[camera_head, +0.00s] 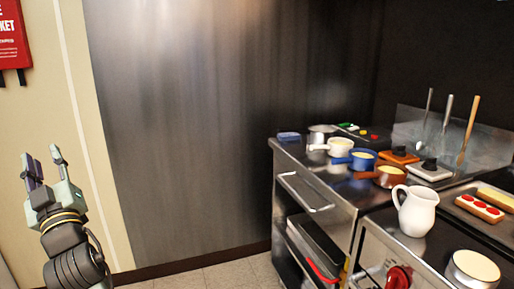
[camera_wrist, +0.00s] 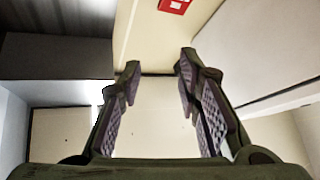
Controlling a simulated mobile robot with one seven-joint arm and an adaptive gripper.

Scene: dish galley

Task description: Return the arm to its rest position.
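My gripper (camera_head: 45,165) stands at the left of the head view, pointing up, with its fingers apart and nothing between them. In the wrist view my gripper (camera_wrist: 155,80) also shows open and empty, with its two padded fingers reaching up the picture. My gripper is well to the left of the counter and touches nothing that I can see.
A steel counter (camera_head: 291,157) at the right holds several small pans, a white jug (camera_head: 415,210) and a round pot (camera_head: 472,269). A red sign (camera_head: 10,35) hangs on the wall at the far left. The floor (camera_head: 225,276) between my arm and the counter is clear.

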